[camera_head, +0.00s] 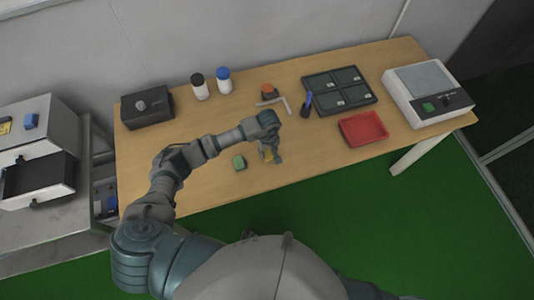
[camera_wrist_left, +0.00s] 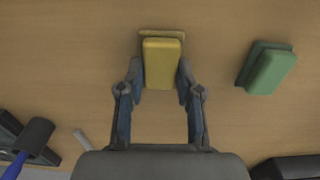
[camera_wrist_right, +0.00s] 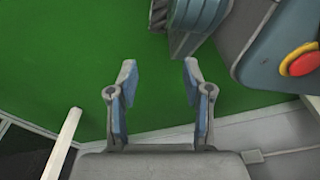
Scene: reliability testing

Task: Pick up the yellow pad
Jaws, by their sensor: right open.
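The yellow pad (camera_wrist_left: 163,62) is at my left fingertips in the left wrist view. It also shows in the head view (camera_head: 268,157), partly covered by the gripper, near the table's front edge. My left gripper (camera_wrist_left: 161,80) has one finger on each side of the pad, drawn in against its sides. In the head view this gripper (camera_head: 272,156) points down at the table. Whether the pad is lifted cannot be told. My right gripper (camera_wrist_right: 158,78) is open and empty above the green floor.
A green pad (camera_wrist_left: 266,69) lies to the right of the yellow pad in the left wrist view. The wooden table (camera_head: 215,195) also bears a black box (camera_head: 147,107), two bottles, a red tray (camera_head: 363,129), a dark compartment tray (camera_head: 340,88) and a scale-like device (camera_head: 428,93).

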